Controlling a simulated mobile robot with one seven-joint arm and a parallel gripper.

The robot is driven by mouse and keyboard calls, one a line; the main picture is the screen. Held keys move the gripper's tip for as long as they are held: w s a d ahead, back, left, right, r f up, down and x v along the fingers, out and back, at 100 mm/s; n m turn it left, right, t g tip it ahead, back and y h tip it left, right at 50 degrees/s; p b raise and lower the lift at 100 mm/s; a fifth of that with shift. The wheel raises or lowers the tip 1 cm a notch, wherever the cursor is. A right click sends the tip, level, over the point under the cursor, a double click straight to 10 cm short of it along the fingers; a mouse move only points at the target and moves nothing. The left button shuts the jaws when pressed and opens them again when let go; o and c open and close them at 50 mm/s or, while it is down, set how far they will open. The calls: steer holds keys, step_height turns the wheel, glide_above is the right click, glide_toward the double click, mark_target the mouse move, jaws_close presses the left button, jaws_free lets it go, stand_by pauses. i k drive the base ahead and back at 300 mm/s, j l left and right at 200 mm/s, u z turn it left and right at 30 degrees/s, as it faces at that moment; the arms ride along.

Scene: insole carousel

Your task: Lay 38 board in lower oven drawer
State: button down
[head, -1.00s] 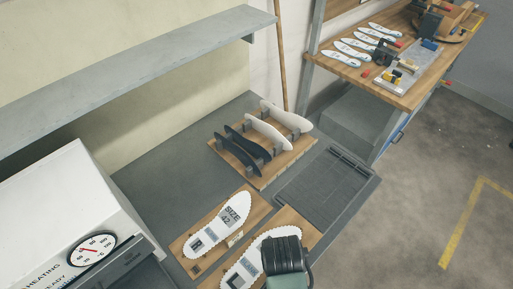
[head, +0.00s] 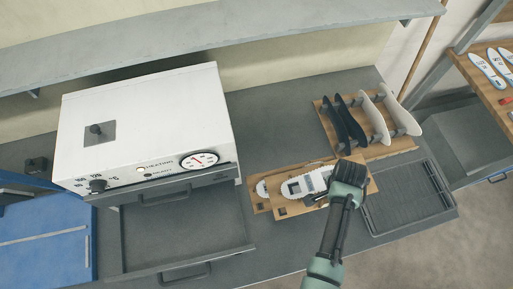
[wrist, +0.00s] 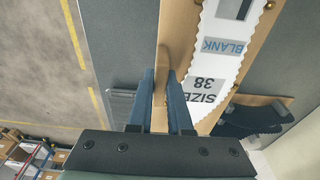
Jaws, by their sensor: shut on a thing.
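The 38 board (wrist: 178,40) is a wooden board with a white, scalloped insole blank on it; "SIZE 38" and "BLANK" (wrist: 222,47) read in the wrist view. How high the board is above the counter I cannot tell. The lower oven drawer (head: 183,236) is pulled out, to the left of the board, and its visible floor is empty.
The white oven (head: 145,120) stands left, its upper drawer front (head: 165,195) shut. A rack with dark and white upright pieces (head: 375,150) and a ribbed dark tray (head: 408,198) lie right.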

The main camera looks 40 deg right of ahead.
mark_target(181, 221)
steer(key=i+j+u, duration=0.1)
steer(key=j, duration=0.3)
steer(key=i+j+u, duration=0.1)
steer(key=j, duration=0.25)
steer(key=i+j+u, duration=0.1)
steer(key=j, duration=0.3)
steer(key=i, duration=0.1)
